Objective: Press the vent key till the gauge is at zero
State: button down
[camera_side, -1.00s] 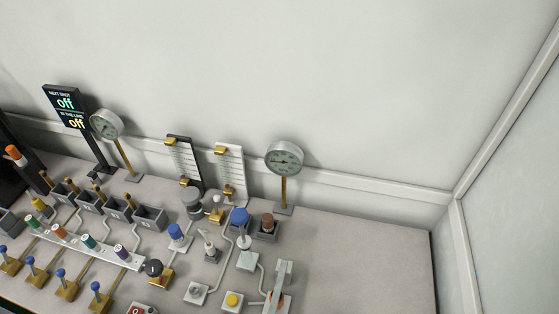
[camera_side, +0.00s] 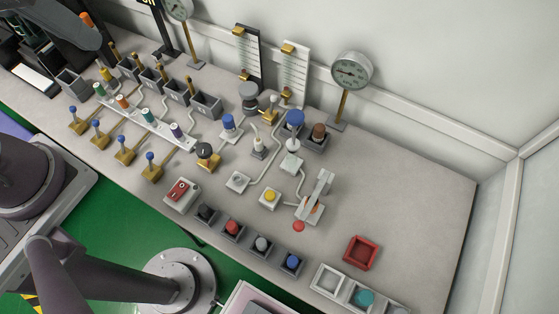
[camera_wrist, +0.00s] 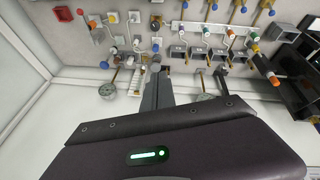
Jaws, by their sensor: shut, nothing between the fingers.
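The right-hand round gauge (camera_side: 351,70) stands on a brass post at the back of the bench; its needle is too small to read. It also shows in the wrist view (camera_wrist: 107,90). A yellow button on a white block (camera_side: 269,195) and a red round key (camera_side: 298,227) beside a grey lever (camera_side: 318,192) are near it. I cannot tell which is the vent key. The yellow button shows in the wrist view too (camera_wrist: 112,18). My gripper (camera_wrist: 157,75) is shut and empty in the wrist view, apart from the yellow button; its fingers are not clear in the side view.
A second gauge (camera_side: 180,8) stands at the back left. Blue-topped levers (camera_side: 125,147), coloured knobs, two slide scales and a row of coloured buttons (camera_side: 232,228) crowd the bench. A red square tray (camera_side: 360,252) lies at front right. The bench's right end is mostly clear.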

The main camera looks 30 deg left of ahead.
jog(key=w+d+f+n+g, duration=0.2)
jog(key=w+d+f+n, duration=0.1)
jog(key=w+d+n, duration=0.3)
jog(key=n+g+y, duration=0.1)
jog(key=n+g, duration=0.2)
jog(key=n, duration=0.6)
send_over(271, 194)
notch_tip(271, 194, down, 17)
jog(key=shift+w+a+f, duration=0.1)
jog(key=shift+w, duration=0.3)
jog(key=f, duration=1.4)
jog(key=shift+s, duration=0.35)
